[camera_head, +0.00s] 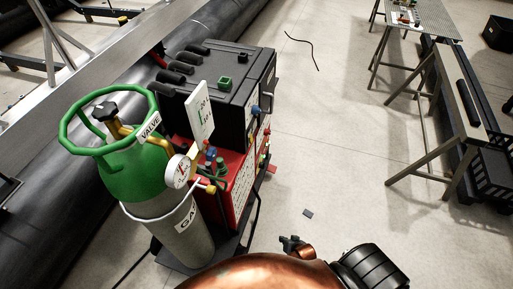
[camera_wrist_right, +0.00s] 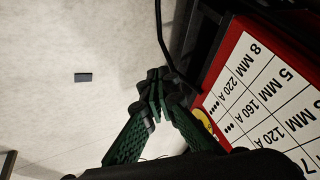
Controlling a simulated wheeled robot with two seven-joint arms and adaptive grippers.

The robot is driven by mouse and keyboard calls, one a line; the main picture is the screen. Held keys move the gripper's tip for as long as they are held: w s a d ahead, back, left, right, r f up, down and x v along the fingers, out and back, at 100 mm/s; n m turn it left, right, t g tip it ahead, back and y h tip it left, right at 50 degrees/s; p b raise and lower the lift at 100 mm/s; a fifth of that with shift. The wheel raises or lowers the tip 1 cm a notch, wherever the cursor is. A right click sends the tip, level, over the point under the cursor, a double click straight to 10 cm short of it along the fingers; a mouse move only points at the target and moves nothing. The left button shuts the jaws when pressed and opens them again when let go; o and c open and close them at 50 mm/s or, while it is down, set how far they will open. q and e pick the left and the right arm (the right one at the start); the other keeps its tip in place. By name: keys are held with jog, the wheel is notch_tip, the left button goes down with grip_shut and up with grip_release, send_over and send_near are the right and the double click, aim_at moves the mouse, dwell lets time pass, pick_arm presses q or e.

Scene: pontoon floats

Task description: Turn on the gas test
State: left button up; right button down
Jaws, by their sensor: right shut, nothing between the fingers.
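The green-topped grey gas cylinder (camera_head: 180,228) stands upright at the left with a green ring handle, a tag reading VALVE (camera_head: 149,126) and a pressure gauge (camera_head: 178,171). Beside it is the red and black welding machine (camera_head: 245,185), with small knobs (camera_head: 266,140) on its right-hand face. I cannot make out which control is the gas test. My right gripper (camera_head: 293,243) is shut and empty, low in front of the machine and apart from it. In the right wrist view its green fingers (camera_wrist_right: 155,92) meet beside the panel's settings chart (camera_wrist_right: 262,92). My left gripper is not in view.
A black cable (camera_head: 303,46) lies further back. Metal work tables (camera_head: 425,18) stand at the right. A large black pontoon (camera_head: 50,215) runs behind the cylinder.

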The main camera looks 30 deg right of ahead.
aim_at(252, 138)
jog(key=w+d+r+m+t+b, duration=0.2)
jog(key=w+d+r+m+t, duration=0.15)
jog(key=w+r, duration=0.65)
jog(key=w+d+r+m+t+b, duration=0.1)
jog(key=w+d+r+m+t, duration=0.2)
jog(key=w+r, duration=0.75)
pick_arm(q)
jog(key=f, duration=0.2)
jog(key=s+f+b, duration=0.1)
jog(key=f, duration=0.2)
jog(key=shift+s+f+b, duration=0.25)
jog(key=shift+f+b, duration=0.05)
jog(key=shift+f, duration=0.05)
pick_arm(e)
notch_tip(252, 138, up, 19)
jog(key=w+m+t+h, duration=0.1)
jog(key=w+m+t, duration=0.1)
jog(key=m+t, duration=0.1)
jog(key=shift+d+r+m, duration=0.15)
jog(key=shift+d+m, duration=0.25)
jog(key=shift+m, duration=0.35)
jog(key=shift+w, duration=0.1)
